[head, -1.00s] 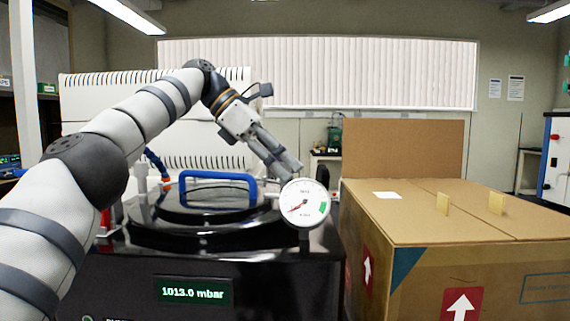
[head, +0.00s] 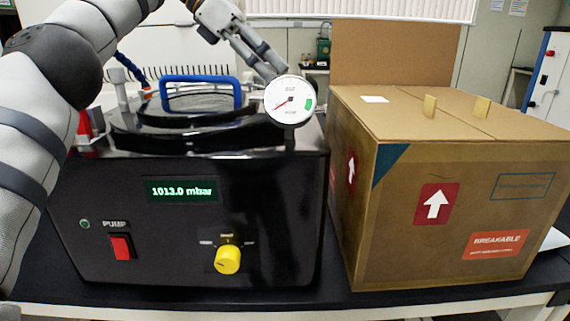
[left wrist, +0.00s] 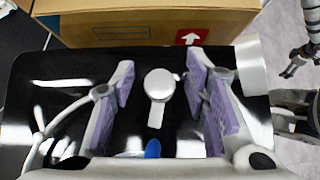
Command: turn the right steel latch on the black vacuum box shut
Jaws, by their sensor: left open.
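The black vacuum box (head: 275,210) stands on the bench, with a blue-handled (head: 163,92) round lid on top. My left gripper (head: 270,66) is above its right side, just behind the dial gauge. In the left wrist view my left gripper (left wrist: 161,74) is open, its purple pads apart. Between them shows the right steel latch (left wrist: 158,84), a round silver head with a short arm pointing toward the blue handle (left wrist: 152,148). A gap shows on both sides; I cannot tell the height. The gauge and gripper hide this latch in the head view. My right gripper (left wrist: 290,68) is small at the wrist view's edge.
The white dial gauge (head: 290,100) stands close in front of the left fingers. A large cardboard box (head: 400,240) is just right of the vacuum box. The front panel has a red pump switch (head: 121,247), a yellow knob (head: 228,260) and a 1013.0 mbar display (head: 181,189).

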